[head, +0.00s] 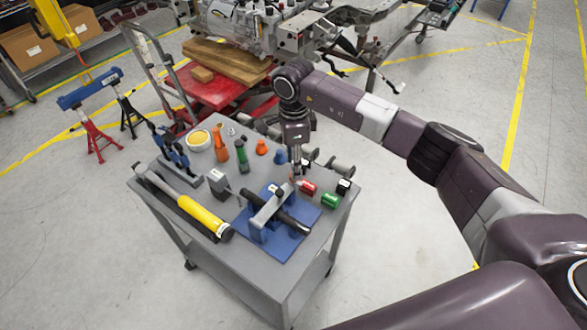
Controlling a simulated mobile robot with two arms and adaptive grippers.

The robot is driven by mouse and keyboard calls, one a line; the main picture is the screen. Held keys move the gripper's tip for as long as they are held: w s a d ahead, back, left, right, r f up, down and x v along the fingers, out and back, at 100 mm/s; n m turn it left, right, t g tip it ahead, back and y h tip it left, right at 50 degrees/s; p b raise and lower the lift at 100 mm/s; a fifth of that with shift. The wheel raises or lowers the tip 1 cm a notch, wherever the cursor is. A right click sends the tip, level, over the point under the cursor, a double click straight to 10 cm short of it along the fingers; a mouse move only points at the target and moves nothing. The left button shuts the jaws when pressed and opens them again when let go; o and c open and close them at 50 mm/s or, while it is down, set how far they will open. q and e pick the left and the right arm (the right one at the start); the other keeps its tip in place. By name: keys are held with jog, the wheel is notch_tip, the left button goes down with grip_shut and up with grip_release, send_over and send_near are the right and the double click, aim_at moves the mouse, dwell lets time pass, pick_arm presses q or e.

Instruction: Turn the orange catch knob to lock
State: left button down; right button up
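A blue fixture (290,243) with a grey clamp bar (268,207) and a dark cylinder (292,221) across it stands on the near half of a grey cart top. I cannot make out an orange catch knob on this fixture. A small orange piece (262,147) stands farther back on the cart, left of my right gripper (297,177). I cannot tell whether it is the knob. My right gripper points down just behind the fixture, small and dark in the head view. Its fingers are too small to read. My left gripper is out of view.
The grey cart (251,281) also holds a yellow-and-black cylinder tool (205,217), an orange bottle-like item (220,145), a green one (242,157), and red (308,187) and green (330,200) cylinders near the gripper. A chassis with wooden blocks (228,61) stands behind.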

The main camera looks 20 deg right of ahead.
jog(key=shift+f+p, duration=0.4)
jog(key=shift+f, duration=1.5)
grip_shut()
